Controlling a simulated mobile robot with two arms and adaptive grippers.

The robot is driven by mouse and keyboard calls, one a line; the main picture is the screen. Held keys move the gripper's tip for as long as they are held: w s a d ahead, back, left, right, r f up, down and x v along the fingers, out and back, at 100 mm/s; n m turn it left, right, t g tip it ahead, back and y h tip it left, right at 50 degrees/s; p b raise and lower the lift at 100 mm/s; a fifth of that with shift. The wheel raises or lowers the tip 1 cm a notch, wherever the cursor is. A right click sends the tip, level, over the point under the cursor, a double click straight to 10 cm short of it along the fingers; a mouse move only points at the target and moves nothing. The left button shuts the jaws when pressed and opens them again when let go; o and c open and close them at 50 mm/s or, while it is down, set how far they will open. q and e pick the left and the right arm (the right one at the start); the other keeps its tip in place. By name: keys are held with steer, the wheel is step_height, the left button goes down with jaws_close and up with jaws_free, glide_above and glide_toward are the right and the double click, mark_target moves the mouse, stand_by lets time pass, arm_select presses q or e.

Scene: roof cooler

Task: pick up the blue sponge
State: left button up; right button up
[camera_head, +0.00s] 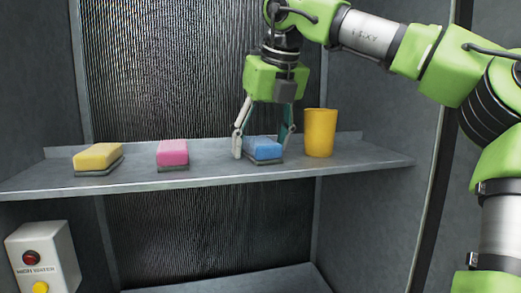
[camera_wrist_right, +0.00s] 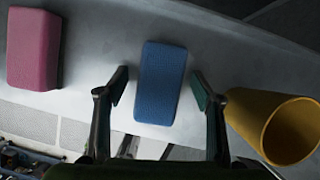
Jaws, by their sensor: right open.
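The blue sponge (camera_head: 263,148) lies on the grey shelf (camera_head: 215,175), between a pink sponge and a yellow cup. In the right wrist view the blue sponge (camera_wrist_right: 162,82) sits between the two open fingers, with a gap on each side. My right gripper (camera_head: 262,145) points down from above with its fingers on either side of the blue sponge. It is open and holds nothing. In the right wrist view the right gripper (camera_wrist_right: 160,95) shows both fingertips beside the sponge's lower half. My left gripper is not in view.
The yellow cup (camera_head: 320,133) stands close to the right finger; it also shows in the wrist view (camera_wrist_right: 245,110). A pink sponge (camera_head: 172,152) and a yellow sponge (camera_head: 97,156) lie to the left. A switch box (camera_head: 45,255) is below the shelf at left.

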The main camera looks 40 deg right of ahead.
mark_target(258, 138)
stand_by(0.3)
steer(key=c, duration=1.1)
steer(key=shift+o, duration=0.2)
steer(key=shift+r, duration=0.45)
step_height(258, 138, up, 2)
steer(key=shift+r, duration=0.2)
steer(key=v, duration=0.2)
steer(key=s+v, duration=0.1)
steer(key=v, duration=0.2)
steer(key=a+v, duration=0.1)
steer(key=v, duration=0.2)
steer(key=shift+s+a+f, duration=0.1)
steer(key=shift+s+f, duration=0.2)
steer(key=s+a+r, duration=0.3)
steer(key=s, duration=0.5)
steer(key=shift+s+r, duration=0.2)
steer(key=shift+s, duration=0.05)
